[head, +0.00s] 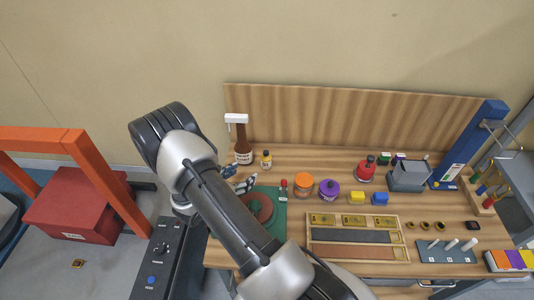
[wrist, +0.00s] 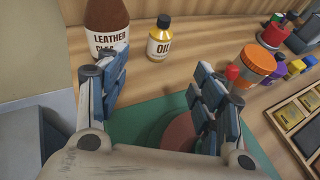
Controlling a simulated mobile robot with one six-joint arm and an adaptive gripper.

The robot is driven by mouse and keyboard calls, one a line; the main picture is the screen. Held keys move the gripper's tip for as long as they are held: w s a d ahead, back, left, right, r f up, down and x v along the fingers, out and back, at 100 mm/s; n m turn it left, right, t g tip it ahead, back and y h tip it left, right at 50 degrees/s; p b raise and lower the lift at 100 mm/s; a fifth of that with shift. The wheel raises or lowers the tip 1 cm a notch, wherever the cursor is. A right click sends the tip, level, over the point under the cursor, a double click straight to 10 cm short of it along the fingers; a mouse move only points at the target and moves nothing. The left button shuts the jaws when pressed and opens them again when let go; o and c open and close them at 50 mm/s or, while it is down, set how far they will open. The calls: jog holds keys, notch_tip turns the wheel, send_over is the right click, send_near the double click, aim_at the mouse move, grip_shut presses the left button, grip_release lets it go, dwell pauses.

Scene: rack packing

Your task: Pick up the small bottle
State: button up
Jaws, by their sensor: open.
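In the head view my gripper (head: 240,178) is at the left of the bench, close in front of the two bottles, partly hidden by my arm.
A brown bottle labelled LEATHER (wrist: 107,28) stands close left of the small bottle. A green mat (head: 278,196) with a round reddish piece lies in front. An orange-lidded jar (head: 304,182) and a purple jar (head: 329,189) stand to the right. A wooden backboard (head: 350,120) rises behind.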

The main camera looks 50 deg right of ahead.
aim_at(263, 163)
jog(key=shift+n, duration=0.4)
jog(key=x, duration=0.6)
jog(key=f+x, duration=0.1)
jog(key=x, duration=0.5)
jog(key=shift+w+d+f, duration=0.1)
jog(key=shift+w+f, duration=0.05)
jog(key=shift+w, duration=0.05)
jog(key=x, duration=0.5)
jog(key=shift+s+d+f+b, duration=0.15)
jog(key=shift+s+b, duration=0.05)
jog(key=shift+b, duration=0.1)
jog(key=shift+c, duration=0.3)
jog(key=c, duration=1.1)
jog(key=shift+c, duration=0.3)
jog(key=shift+r, duration=0.2)
